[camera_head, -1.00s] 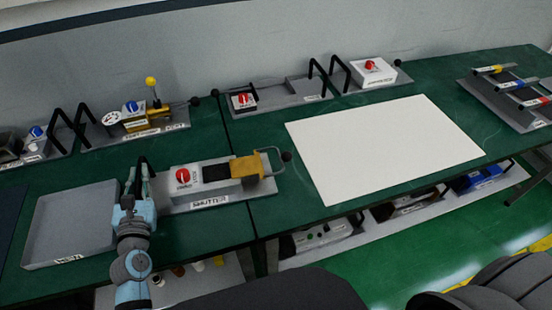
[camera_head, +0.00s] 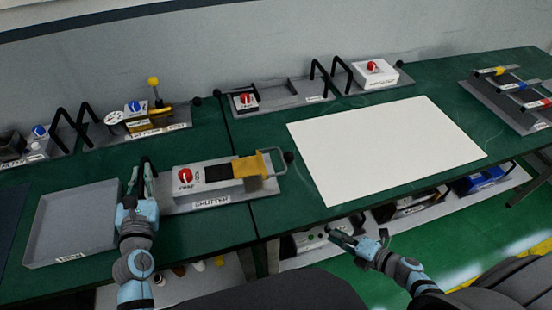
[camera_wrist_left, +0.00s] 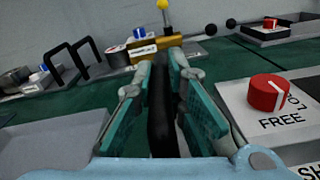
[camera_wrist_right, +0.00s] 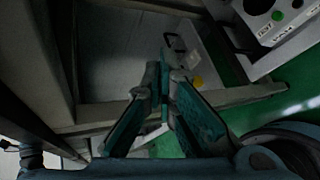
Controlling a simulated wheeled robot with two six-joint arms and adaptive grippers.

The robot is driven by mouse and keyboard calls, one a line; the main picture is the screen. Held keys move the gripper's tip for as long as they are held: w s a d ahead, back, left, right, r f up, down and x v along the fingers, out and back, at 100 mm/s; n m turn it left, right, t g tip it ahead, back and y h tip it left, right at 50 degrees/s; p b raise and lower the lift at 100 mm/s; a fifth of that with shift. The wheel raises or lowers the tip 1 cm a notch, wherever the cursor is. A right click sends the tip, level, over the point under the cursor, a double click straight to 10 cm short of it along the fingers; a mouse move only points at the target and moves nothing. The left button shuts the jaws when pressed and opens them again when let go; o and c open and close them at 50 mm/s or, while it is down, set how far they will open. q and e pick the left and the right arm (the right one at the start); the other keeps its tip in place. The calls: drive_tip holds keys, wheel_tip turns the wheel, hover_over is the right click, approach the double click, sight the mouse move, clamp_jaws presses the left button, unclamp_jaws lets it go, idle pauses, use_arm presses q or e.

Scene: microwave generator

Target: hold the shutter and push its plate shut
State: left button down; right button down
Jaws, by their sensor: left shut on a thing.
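The shutter is a grey base (camera_head: 205,202) with a white block that carries a red knob (camera_head: 186,175), a black strip (camera_head: 219,172) and a yellow plate (camera_head: 250,167). The plate sits at the block's right end, with a wire loop handle (camera_head: 281,155) at its right. My left gripper (camera_head: 145,182) is shut on the black upright handle (camera_wrist_left: 160,105) at the shutter's left end. My right gripper (camera_head: 332,234) is in front of the table's edge, below its top and apart from the shutter. Its fingers are close together; whether fully shut is unclear.
An empty grey tray (camera_head: 45,255) lies left of the shutter. A white sheet (camera_head: 385,150) covers the table to its right. Devices with black handles stand along the back. A lower shelf (camera_head: 365,230) with more devices is near my right gripper.

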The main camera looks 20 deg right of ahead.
drive_tip(key=s+r+n+g+y, duration=0.2)
drive_tip(key=s+r+n+g, duration=0.3)
drive_tip(key=n, duration=0.8)
drive_tip(key=s+r+n+g+y, duration=0.1)
drive_tip(key=s+r+n+g, duration=0.25)
drive_tip(key=n+g, duration=0.6)
drive_tip(key=w+a+r+n+t+y, duration=0.1)
drive_tip(key=w+a+r+n+y, duration=0.25)
drive_tip(key=r, duration=0.65)
drive_tip(key=w+a+r+n+t+y, duration=0.1)
drive_tip(key=w+r+n+t+y, duration=0.1)
drive_tip(key=w+r+n, duration=0.65)
drive_tip(key=w+a+r+n+t+y, duration=0.1)
drive_tip(key=a+r+n+y, duration=0.2)
drive_tip(key=r, duration=0.9)
drive_tip(key=w+d+f+m+t+h, duration=0.6)
drive_tip(key=w+d+f+m+h, duration=0.2)
drive_tip(key=f+m, duration=0.4)
drive_tip(key=shift+m+y, duration=0.25)
drive_tip(key=shift+m, duration=0.2)
drive_tip(key=x, duration=0.3)
drive_tip(key=f+x, duration=0.1)
drive_tip(key=x, duration=0.5)
drive_tip(key=shift+s+d+f, duration=0.2)
drive_tip(key=shift+s, duration=0.05)
drive_tip(key=shift+a, duration=0.15)
